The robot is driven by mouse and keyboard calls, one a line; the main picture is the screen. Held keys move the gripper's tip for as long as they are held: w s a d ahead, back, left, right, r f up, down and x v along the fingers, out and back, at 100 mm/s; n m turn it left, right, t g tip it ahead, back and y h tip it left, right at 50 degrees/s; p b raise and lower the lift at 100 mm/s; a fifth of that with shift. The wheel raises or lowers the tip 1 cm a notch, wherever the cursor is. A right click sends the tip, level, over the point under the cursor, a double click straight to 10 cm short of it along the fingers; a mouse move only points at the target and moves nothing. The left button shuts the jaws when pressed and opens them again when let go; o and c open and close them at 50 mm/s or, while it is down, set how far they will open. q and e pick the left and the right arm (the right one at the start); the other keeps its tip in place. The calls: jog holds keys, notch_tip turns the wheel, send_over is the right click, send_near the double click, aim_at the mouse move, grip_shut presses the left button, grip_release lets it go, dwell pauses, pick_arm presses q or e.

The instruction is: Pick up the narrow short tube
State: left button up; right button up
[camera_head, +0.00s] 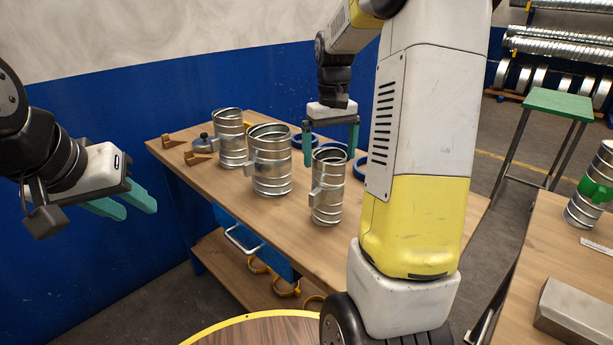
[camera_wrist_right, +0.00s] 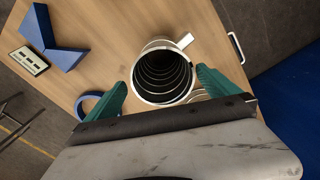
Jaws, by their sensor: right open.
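Three ribbed metal tubes stand upright on the wooden table: a narrow one (camera_head: 229,140) at the back left, a wider one (camera_head: 271,165) in the middle, and a narrow, short-looking one (camera_head: 327,190) at the right. My right gripper (camera_head: 330,147) is open and points down over the right tube, its fingers on either side of the tube's top. In the right wrist view, this tube's open round end (camera_wrist_right: 163,75) lies between the two teal fingers (camera_wrist_right: 160,88), with no clear grip on it. My left gripper (camera_head: 128,204) is open and empty, left of the table.
Brown wedges (camera_head: 172,141) and a small dark-lidded item (camera_head: 202,143) lie at the table's back left. A second bench (camera_head: 550,240) holds a green-banded tube (camera_head: 592,190). A green stool (camera_head: 557,103) stands behind.

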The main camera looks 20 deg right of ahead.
aim_at(328, 180)
jog(key=f, duration=0.7)
jog(key=shift+s+a+f, duration=0.2)
jog(key=shift+s+f, duration=0.2)
jog(key=shift+c, duration=0.4)
jog(key=shift+r, duration=0.1)
jog(key=c, duration=1.6)
